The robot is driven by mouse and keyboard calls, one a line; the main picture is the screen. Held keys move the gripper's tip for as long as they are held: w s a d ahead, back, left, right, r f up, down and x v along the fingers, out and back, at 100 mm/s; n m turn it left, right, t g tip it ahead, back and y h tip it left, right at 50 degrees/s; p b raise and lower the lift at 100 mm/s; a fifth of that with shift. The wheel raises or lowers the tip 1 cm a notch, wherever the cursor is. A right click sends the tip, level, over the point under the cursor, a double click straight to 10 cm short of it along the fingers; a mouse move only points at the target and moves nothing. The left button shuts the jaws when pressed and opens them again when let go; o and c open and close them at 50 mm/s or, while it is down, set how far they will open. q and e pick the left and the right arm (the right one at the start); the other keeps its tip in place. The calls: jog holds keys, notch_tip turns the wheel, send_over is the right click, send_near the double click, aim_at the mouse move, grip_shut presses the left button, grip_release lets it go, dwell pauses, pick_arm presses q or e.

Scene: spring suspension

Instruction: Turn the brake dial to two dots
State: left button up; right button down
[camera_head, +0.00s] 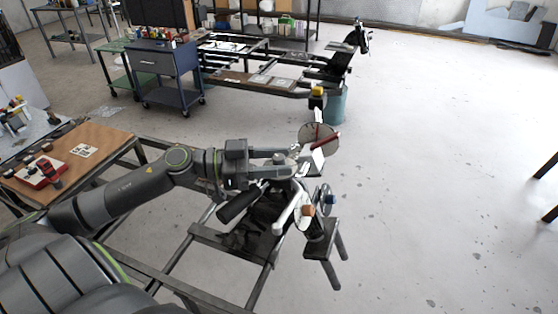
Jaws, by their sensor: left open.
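My left arm reaches in from the lower left, and its gripper (298,160) is at a small mechanism on the end of a metal frame. The gripper is open. Just beyond it is a round pale disc (316,134) with a red pointer or bar across it. I take this as the brake dial, but its dots are too small to read. Whether the fingers touch the disc, I cannot tell. The gripper hides part of the mechanism. My right gripper is not in view.
Below the gripper, the metal frame (210,238) carries a white lever (291,211), an orange knob (308,210) and a blue knob (330,199). A wooden-topped bench (105,140) stands left. A blue cart (165,70) and another frame stand behind. The floor at right is clear.

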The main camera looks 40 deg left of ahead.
pick_arm(q)
jog(key=shift+w+d, duration=0.25)
grip_shut()
dwell(0.3)
jog(key=shift+f, duration=0.1)
